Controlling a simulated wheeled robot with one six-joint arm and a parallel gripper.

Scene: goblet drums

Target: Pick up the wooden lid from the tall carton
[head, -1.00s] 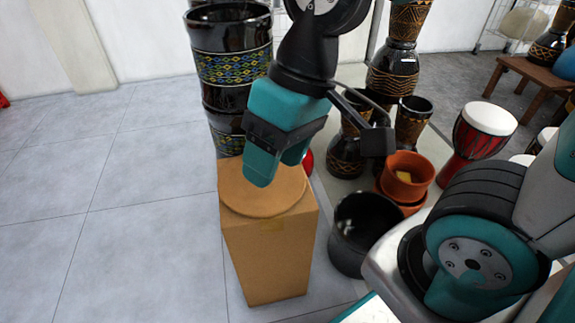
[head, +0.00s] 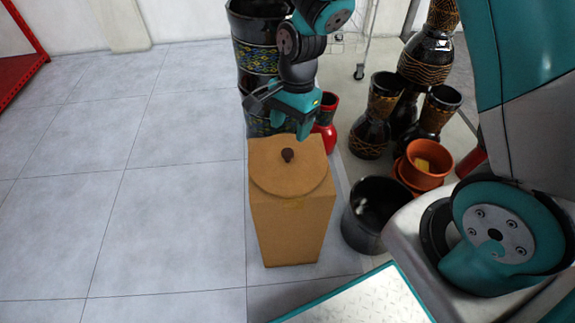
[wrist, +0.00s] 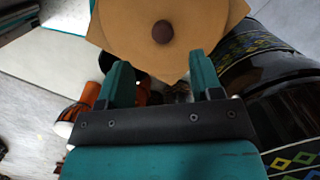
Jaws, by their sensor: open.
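The tall cardboard carton (head: 292,228) stands upright on the tiled floor. The round wooden lid (head: 275,176) lies flat on its top, with a dark brown knob (head: 287,155) at its middle. My gripper (head: 304,128) is open and empty, just behind and above the far edge of the carton, apart from the knob. In the wrist view the two teal fingers (wrist: 160,75) are spread, and the lid (wrist: 125,25) with its knob (wrist: 162,32) shows beyond the fingertips, roughly between them.
Tall black patterned drums (head: 255,50) stand right behind the carton. A red vase (head: 327,122) is close behind its right side. A black pot (head: 375,212) and orange pots (head: 424,165) stand to the right. The floor at left is clear.

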